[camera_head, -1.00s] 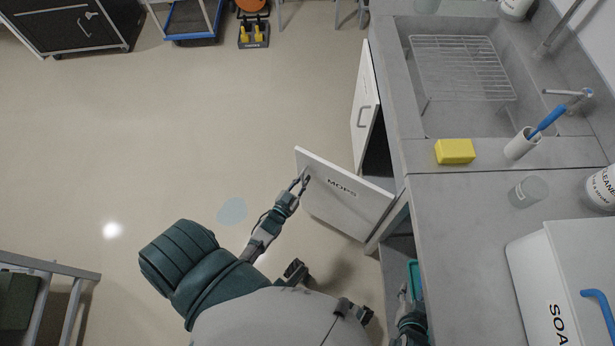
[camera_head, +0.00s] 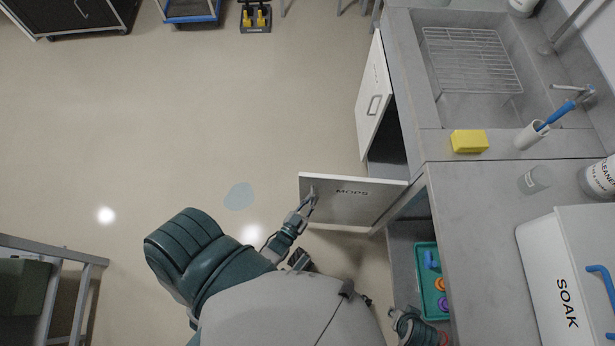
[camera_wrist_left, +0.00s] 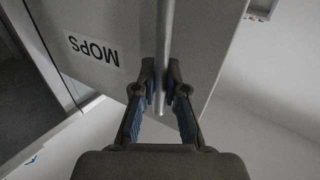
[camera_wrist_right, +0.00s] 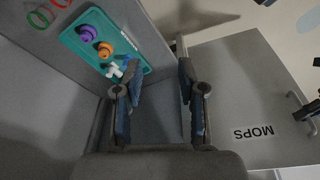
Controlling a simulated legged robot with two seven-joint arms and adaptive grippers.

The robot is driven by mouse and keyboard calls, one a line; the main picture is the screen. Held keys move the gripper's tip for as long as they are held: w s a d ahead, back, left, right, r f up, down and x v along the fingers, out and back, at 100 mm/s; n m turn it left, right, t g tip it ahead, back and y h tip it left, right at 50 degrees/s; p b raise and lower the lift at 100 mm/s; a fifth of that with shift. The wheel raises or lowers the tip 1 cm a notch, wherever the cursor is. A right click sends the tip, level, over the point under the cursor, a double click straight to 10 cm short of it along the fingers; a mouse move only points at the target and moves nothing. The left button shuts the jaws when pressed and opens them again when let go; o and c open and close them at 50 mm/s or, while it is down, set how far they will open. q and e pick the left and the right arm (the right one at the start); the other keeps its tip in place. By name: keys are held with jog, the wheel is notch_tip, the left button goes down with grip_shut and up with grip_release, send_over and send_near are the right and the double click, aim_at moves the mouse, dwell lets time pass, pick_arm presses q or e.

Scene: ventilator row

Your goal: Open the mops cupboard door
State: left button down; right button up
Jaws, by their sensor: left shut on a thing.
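The mops cupboard door (camera_head: 345,205) is white, marked MOPS, and stands swung out from the counter front. It also shows in the left wrist view (camera_wrist_left: 115,25) and in the right wrist view (camera_wrist_right: 240,90). My left gripper (camera_head: 311,196) is shut on the door's bar handle (camera_wrist_left: 163,60), near the door's free edge. My right gripper (camera_wrist_right: 155,80) is open and empty at the cupboard's mouth. Inside the cupboard is a teal tray (camera_head: 424,262) holding several coloured items.
Another white cupboard door (camera_head: 372,95) stands ajar farther along the counter. The counter carries a sink, a yellow sponge (camera_head: 469,141) and a white SOAK box (camera_head: 545,265). A metal rail (camera_head: 55,248) stands at lower left. The floor left of the door is clear.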

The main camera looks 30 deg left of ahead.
pick_arm(q)
jog(key=shift+s+d+f, duration=0.1)
jog(key=shift+s+d, duration=0.6)
jog(key=shift+s, duration=0.35)
jog(key=c, duration=1.4)
grip_release()
jog(key=shift+o, duration=1)
jog(key=shift+d, duration=0.15)
jog(key=s+d, duration=0.1)
jog(key=s, duration=1.1)
jog(key=shift+d, duration=0.3)
pick_arm(e)
jog(key=shift+w+d+f, duration=0.1)
jog(key=shift+d+f, duration=0.7)
jog(key=shift+d, duration=0.05)
pick_arm(q)
jog(key=shift+s+a, duration=0.1)
jog(key=shift+a, duration=0.15)
pick_arm(e)
jog(key=shift+a, duration=0.3)
jog(key=shift+r, duration=0.15)
